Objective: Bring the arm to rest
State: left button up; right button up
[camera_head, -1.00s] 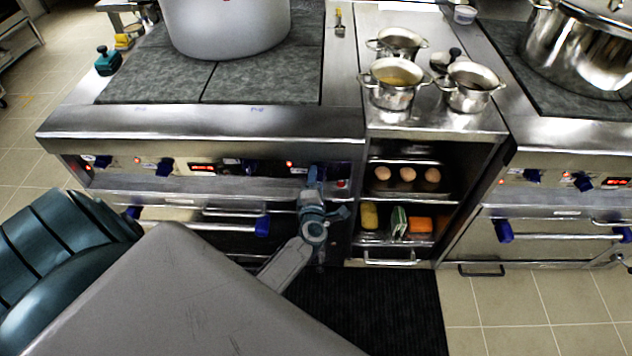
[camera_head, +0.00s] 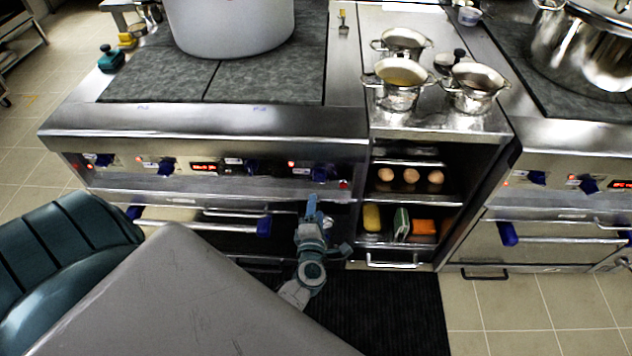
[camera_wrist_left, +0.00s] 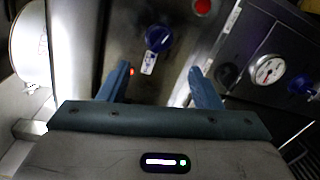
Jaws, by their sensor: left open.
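My left gripper (camera_head: 318,212) is in front of the left stove, just below its control panel and to the left of the shelf unit. In the left wrist view its two fingers (camera_wrist_left: 162,88) are spread wide with nothing between them. A blue knob (camera_wrist_left: 158,38) on the stove panel shows beyond the gap between the fingers, apart from them. The same blue knob (camera_head: 322,174) shows above the gripper in the head view. My right gripper is in neither view.
The left stove (camera_head: 200,125) carries a large pot (camera_head: 230,28). The shelf unit (camera_head: 440,125) holds several small steel pots on top, with eggs (camera_head: 411,175) and sponges below. A blue-ended oven handle (camera_head: 200,224) lies left of the gripper. A black mat (camera_head: 395,310) covers the floor below.

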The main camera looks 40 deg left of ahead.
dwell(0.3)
pick_arm(q)
jog(key=s+d+f+m+g+h, duration=0.2)
jog(key=s+f+m+h, duration=0.15)
jog(key=f+m, duration=0.4)
jog(key=s+d+f+m+g+h, duration=0.15)
jog(key=s+f+m, duration=0.3)
jog(key=f, duration=0.55)
jog(key=s+d+f+m+g+h, duration=0.1)
jog(key=s+d+f+m+h, duration=0.2)
jog(key=f+m, duration=0.45)
jog(key=s+a+f+m+g, duration=0.2)
jog(key=s+f, duration=0.3)
jog(key=s, duration=0.3)
jog(key=s+a+f+m+g, duration=0.2)
jog(key=s+f+m+g, duration=0.1)
jog(key=s, duration=0.5)
jog(key=s+a+f+m+g, duration=0.2)
jog(key=s+f+g, duration=0.2)
jog(key=s+f, duration=0.3)
jog(key=shift+s+a+f+m, duration=0.3)
jog(key=shift+s+f+m, duration=0.05)
jog(key=shift+s, duration=0.65)
